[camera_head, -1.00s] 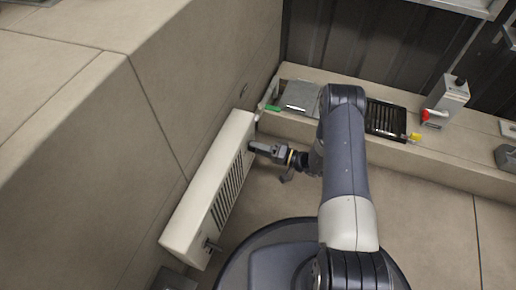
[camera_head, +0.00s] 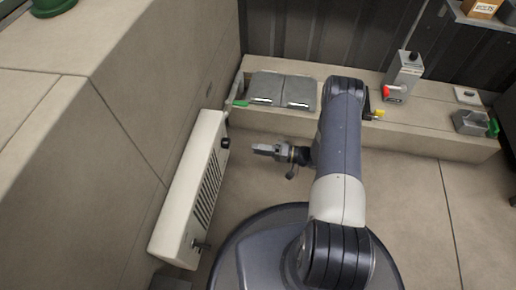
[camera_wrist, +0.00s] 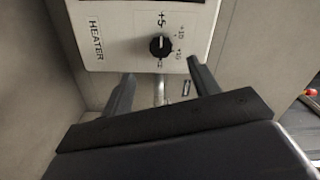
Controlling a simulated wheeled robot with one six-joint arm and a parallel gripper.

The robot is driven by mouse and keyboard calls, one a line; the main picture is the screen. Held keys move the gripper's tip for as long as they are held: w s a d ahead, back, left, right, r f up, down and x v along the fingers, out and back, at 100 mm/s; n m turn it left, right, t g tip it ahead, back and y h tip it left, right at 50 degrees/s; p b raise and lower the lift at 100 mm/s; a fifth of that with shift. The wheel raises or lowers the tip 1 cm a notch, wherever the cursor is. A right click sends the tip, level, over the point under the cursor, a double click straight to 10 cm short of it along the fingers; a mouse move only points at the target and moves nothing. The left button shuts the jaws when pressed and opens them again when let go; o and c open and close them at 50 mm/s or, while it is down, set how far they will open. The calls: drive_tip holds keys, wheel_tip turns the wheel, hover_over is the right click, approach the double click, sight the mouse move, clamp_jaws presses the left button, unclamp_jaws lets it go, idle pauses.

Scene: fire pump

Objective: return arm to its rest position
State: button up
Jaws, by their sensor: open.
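My gripper (camera_head: 262,150) is at the end of my bent arm, in the middle of the head view. It points left toward the white heater (camera_head: 190,190) on the beige wall, with a gap between them. In the wrist view my gripper (camera_wrist: 158,84) has its two dark fingers apart with nothing between them. The heater's panel (camera_wrist: 110,45) and black dial (camera_wrist: 159,46) lie beyond the fingertips. The dial also shows as a dark knob (camera_head: 225,143) at the heater's far end in the head view.
A low ledge (camera_head: 420,135) runs along the back, bearing grey covers (camera_head: 282,90), a grey box with a red handle (camera_head: 404,75) and a grey device (camera_head: 474,122). The beige wall (camera_head: 110,140) stands at left. Floor (camera_head: 410,205) at right is clear.

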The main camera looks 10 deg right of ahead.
drive_tip(key=b+x, duration=0.3)
drive_tip(key=x, duration=0.7)
drive_tip(key=shift+a, duration=0.35)
drive_tip(key=shift+w, duration=0.15)
